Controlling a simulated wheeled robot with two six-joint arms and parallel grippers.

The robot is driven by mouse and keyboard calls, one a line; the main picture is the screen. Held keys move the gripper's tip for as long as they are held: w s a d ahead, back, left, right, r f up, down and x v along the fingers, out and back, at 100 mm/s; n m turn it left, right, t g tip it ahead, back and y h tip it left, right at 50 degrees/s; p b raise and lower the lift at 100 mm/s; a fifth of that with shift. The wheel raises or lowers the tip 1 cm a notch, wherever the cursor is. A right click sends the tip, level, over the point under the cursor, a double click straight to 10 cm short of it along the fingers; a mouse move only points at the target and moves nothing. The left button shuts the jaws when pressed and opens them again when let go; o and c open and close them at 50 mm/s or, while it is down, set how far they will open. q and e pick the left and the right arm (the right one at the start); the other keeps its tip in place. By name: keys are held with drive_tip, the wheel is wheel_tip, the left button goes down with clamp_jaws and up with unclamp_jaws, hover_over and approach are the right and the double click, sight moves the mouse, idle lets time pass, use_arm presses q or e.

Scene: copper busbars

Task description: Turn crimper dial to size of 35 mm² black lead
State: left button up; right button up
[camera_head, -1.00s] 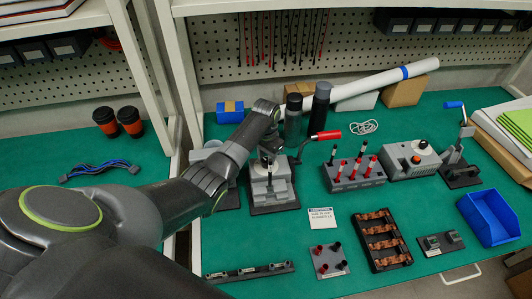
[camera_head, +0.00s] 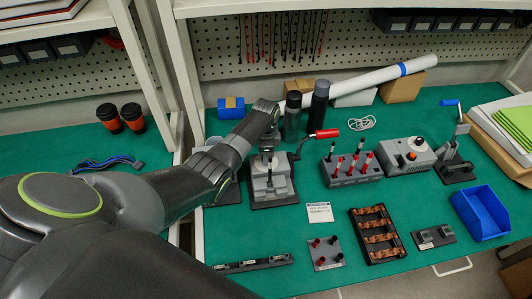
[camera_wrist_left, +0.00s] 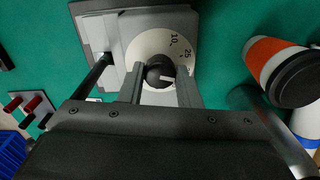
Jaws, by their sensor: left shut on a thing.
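The crimper (camera_head: 270,186) stands on the green bench with its red-handled crank (camera_head: 326,134). In the left wrist view its white dial (camera_wrist_left: 140,44) shows the numbers 10 and 25; other marks are hidden. My left gripper (camera_wrist_left: 160,88) is shut on the dark round knob (camera_wrist_left: 158,73) at the dial's middle, a finger on each side. A pale line on the knob points to the right in that view. In the head view the gripper (camera_head: 267,146) is above the crimper, its fingertips hard to make out. Black and red leads stand in a grey rack (camera_head: 345,181). My right gripper is not in view.
Two cups (camera_head: 132,118) stand left.

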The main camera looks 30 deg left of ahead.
use_arm(q)
drive_tip(key=shift+w+r+m, duration=0.1)
drive_tip(key=shift+m, duration=0.4)
drive_tip(key=o, duration=1)
drive_tip(key=shift+c, duration=0.2)
wheel_tip(320, 180, up, 17)
drive_tip(key=shift+r, duration=0.2)
drive_tip(key=shift+f, duration=0.1)
